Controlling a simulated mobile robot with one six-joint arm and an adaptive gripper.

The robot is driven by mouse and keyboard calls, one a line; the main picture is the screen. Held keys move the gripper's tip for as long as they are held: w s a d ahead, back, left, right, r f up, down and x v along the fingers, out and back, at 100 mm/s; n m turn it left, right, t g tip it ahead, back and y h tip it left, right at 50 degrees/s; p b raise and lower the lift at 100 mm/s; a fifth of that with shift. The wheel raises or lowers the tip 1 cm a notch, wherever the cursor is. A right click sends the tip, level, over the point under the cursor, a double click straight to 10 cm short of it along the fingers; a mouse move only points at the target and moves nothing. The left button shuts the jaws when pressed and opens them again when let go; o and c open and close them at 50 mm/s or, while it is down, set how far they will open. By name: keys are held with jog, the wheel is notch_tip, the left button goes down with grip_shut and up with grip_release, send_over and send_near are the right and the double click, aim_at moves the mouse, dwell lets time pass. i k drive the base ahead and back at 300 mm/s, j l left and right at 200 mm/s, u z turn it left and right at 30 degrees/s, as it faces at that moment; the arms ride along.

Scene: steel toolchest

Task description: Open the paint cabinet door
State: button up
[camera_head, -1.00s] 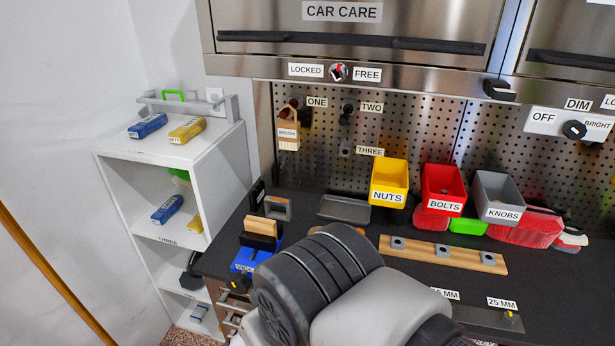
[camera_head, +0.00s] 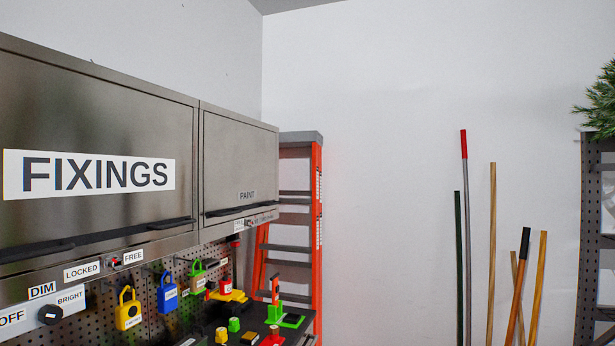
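The paint cabinet door (camera_head: 240,160) is a steel upper door labelled PAINT, at the far end of the cabinet row. It looks shut. Its dark bar handle (camera_head: 241,208) runs along the bottom edge. A small lock knob (camera_head: 249,222) with labels too small to read sits just below it. My gripper is not in view.
The FIXINGS cabinet door (camera_head: 90,150) is nearer on the left, also shut. Yellow, blue and green padlocks (camera_head: 128,310) hang on the pegboard below. An orange ladder (camera_head: 316,230) stands just past the paint cabinet. Poles (camera_head: 492,250) lean on the wall; a grey shelf (camera_head: 595,240) is right.

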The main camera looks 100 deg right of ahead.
aim_at(240, 159)
jog(key=l+z, duration=0.15)
jog(key=z, duration=2.85)
